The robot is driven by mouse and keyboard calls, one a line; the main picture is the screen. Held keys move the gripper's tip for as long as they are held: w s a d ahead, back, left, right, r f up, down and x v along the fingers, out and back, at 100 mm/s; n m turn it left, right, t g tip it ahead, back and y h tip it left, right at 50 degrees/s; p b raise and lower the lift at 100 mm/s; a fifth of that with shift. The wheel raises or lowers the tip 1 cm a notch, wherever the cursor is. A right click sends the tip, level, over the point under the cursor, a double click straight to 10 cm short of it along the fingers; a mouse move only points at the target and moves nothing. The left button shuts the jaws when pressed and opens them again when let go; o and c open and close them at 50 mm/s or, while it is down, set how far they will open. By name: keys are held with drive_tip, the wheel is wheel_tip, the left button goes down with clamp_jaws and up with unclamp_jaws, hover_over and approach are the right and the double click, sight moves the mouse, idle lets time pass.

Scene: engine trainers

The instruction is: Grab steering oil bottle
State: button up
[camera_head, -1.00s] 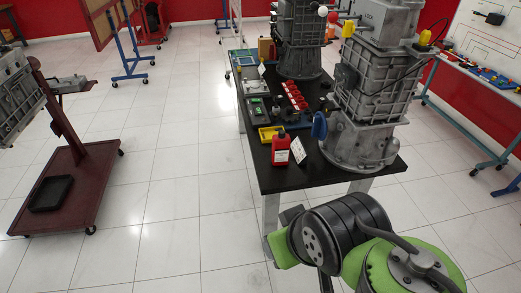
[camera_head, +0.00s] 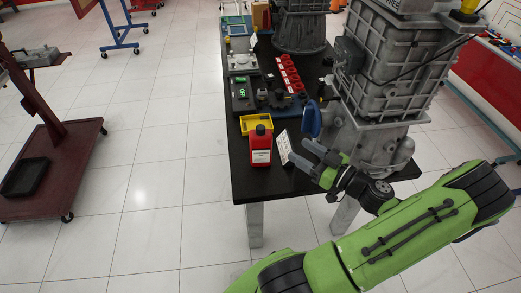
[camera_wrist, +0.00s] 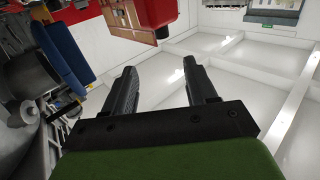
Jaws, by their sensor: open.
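The red bottle (camera_head: 260,148) with a dark cap and a white label stands upright near the left front corner of the black table. My gripper (camera_head: 310,157) is to the right of the bottle, over the table's front part, with its fingers apart and nothing between them. In the wrist view my open gripper (camera_wrist: 165,82) shows both dark fingers. A red body that looks like the bottle (camera_wrist: 145,18) is at the top of that view, ahead of the fingertips and cut off by the edge.
A white card (camera_head: 285,147) stands between bottle and gripper. A yellow tray (camera_head: 255,123) is just behind the bottle. A blue object (camera_head: 311,120) and a large grey gearbox housing (camera_head: 385,85) stand to the right. Open floor (camera_head: 160,190) lies left of the table (camera_head: 243,188).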

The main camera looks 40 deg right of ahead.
sight(264, 130)
drive_tip(key=w, duration=0.5)
drive_tip(key=w+a, duration=0.1)
drive_tip(key=w, duration=0.4)
drive_tip(key=w+a, duration=0.1)
drive_tip(key=w, duration=0.4)
drive_tip(key=shift+b, duration=0.3)
clamp_jaws()
